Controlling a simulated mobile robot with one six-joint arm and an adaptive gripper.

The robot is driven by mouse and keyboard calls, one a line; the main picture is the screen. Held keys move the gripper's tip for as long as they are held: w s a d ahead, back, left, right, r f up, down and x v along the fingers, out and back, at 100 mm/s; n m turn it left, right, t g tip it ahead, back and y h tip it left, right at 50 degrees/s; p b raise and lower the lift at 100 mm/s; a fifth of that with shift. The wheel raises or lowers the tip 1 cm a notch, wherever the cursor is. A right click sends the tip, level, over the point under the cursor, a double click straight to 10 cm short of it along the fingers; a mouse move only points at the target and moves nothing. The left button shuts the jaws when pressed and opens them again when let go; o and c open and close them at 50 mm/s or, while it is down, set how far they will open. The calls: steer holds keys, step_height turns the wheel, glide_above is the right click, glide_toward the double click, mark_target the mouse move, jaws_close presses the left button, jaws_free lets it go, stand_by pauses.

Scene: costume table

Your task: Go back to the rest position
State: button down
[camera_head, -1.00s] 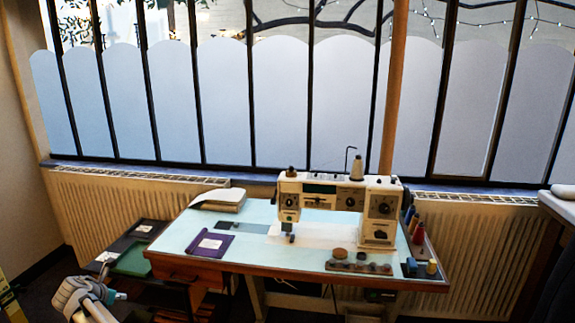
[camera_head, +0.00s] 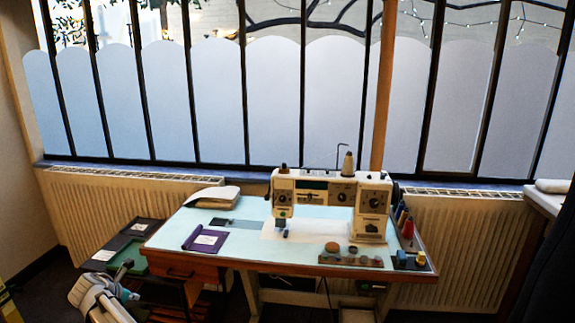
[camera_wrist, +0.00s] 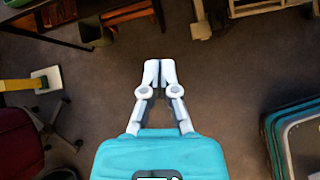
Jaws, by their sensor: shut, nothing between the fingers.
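My gripper (camera_wrist: 160,72) shows in the wrist view with its two pale fingers together and nothing between them. It hangs over bare dark floor. In the head view, part of my arm (camera_head: 95,292) shows at the lower left, in front of the low dark side shelf. The fingertips cannot be made out there.
A table (camera_head: 300,268) with a pale blue top holds a white sewing machine (camera_head: 330,190), a purple folder (camera_head: 206,240) and thread spools. A green tray (camera_head: 135,257) lies on the side shelf. In the wrist view, a teal-edged case (camera_wrist: 272,135) stands right and a dark red chair (camera_wrist: 18,145) left.

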steer(key=w+d+f+m+g+h, duration=0.15)
steer(key=d+m, duration=0.55)
steer(key=d, duration=1.1)
steer(key=w+d+f+m+g, duration=0.25)
steer(key=d+m, duration=0.55)
steer(key=d, duration=1)
steer(key=s+d+m+g+y, duration=0.1)
steer(key=s+d+m, duration=0.45)
steer(key=d, duration=0.35)
steer(key=s+d+m+g+y, duration=0.1)
steer(key=s+d+m+g, duration=0.1)
steer(key=s+d+m, duration=0.6)
steer(key=s+d+m+g+y, duration=0.1)
steer(key=s+d+m, duration=0.25)
steer(key=d, duration=0.75)
step_height(320, 180, up, 18)
steer(key=w+p, duration=0.1)
steer(key=p, duration=1.7)
steer(key=shift+d+p, duration=0.25)
steer(key=shift+p, duration=0.1)
